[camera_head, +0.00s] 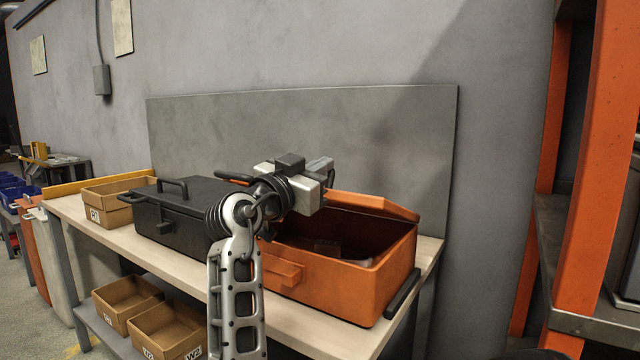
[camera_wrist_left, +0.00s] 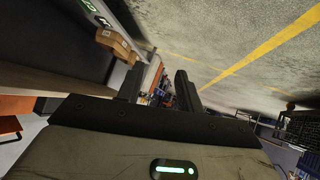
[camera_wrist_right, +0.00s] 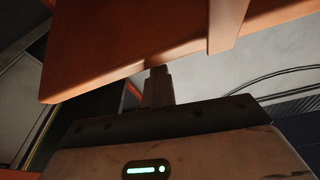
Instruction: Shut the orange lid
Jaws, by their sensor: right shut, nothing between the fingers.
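The orange box (camera_head: 340,275) stands on the bench, its front and right end showing. Its orange lid (camera_head: 375,206) is partly open, tilted above the dark interior, with its left part hidden behind my right arm. My right gripper (camera_wrist_right: 158,72) is shut and empty. In the right wrist view its fingertips meet the edge of the orange lid (camera_wrist_right: 150,45); whether they touch it I cannot tell. In the head view the right gripper's body (camera_head: 303,185) is over the box's left part. My left gripper (camera_wrist_left: 158,88) is open and empty, away from the box, and shows only in its wrist view.
A black lidded case (camera_head: 175,215) stands left of the orange box, with a cardboard bin (camera_head: 108,200) beyond it. More cardboard bins (camera_head: 165,330) sit on the lower shelf. A grey panel (camera_head: 400,130) rises behind the bench. An orange rack post (camera_head: 595,170) stands at right.

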